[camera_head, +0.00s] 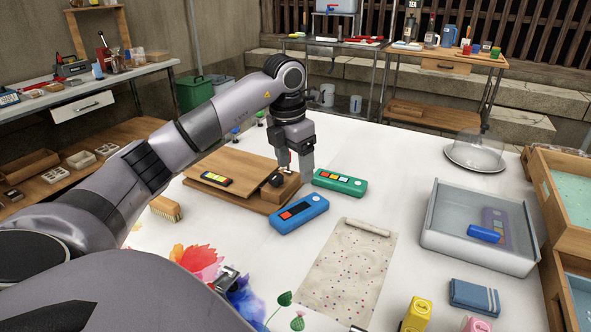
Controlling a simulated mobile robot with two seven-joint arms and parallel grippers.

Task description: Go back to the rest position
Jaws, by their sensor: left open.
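My left arm comes in from the left, and its left gripper (295,172) points down with its fingers apart. It is over the right end of a wooden stand (243,200), which has a slanted board and a small yellow-and-red panel on it. A dark round piece (277,180) sits close to the fingertips; I cannot tell whether they touch it. A green device (340,183) lies just right of the gripper and a blue device (299,214) lies in front of it.
A brush (166,208) lies left of the stand. A speckled sheet (346,270), a grey tray (432,236) holding blue items, a folded blue cloth (474,297) and a yellow bottle (417,314) are on the right. White tabletop (390,160) is clear behind the green device.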

